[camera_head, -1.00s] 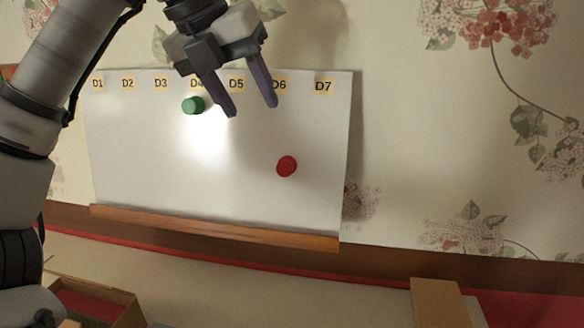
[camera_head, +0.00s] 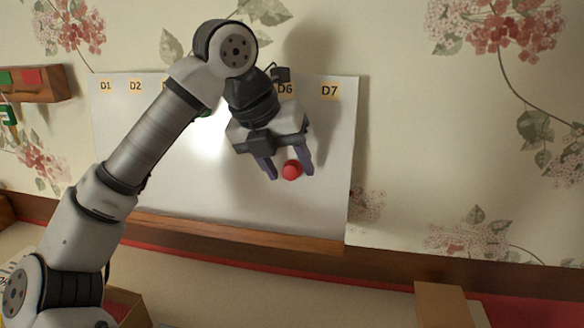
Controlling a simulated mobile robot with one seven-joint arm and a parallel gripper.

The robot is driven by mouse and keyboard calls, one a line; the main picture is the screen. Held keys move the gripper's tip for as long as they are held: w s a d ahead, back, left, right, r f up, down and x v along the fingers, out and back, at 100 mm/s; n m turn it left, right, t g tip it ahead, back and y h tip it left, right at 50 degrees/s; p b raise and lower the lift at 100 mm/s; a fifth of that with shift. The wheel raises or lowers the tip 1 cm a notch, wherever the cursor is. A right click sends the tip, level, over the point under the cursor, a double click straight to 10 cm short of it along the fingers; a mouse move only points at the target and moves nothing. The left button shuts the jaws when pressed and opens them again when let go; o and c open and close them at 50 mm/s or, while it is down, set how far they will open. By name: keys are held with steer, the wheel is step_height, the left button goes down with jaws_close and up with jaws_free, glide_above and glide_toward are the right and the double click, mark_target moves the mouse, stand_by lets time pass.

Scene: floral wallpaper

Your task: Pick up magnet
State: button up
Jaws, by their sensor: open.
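A round red magnet (camera_head: 291,171) sits on the lower right part of the white board (camera_head: 330,200). My gripper (camera_head: 288,174) is open, with its two purple-grey fingers pointing down. In the picture the red magnet lies between the fingertips, nearer the right one. I cannot tell whether either finger touches it. The green magnet (camera_head: 206,113) near the top of the board is almost wholly hidden behind my arm. Labels D1, D2, D6 and D7 show along the board's top edge; the middle ones are hidden by my arm.
A wooden ledge (camera_head: 240,234) runs along the board's bottom edge. A wooden rack (camera_head: 38,84) with red and green items hangs at the upper left. An open box (camera_head: 128,305) stands below left, and a brown box (camera_head: 441,303) below right. The board's lower middle is clear.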

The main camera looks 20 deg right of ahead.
steer(key=shift+c, duration=0.4)
steer(key=c, duration=1)
steer(key=shift+o, duration=0.2)
steer(key=shift+r, duration=0.15)
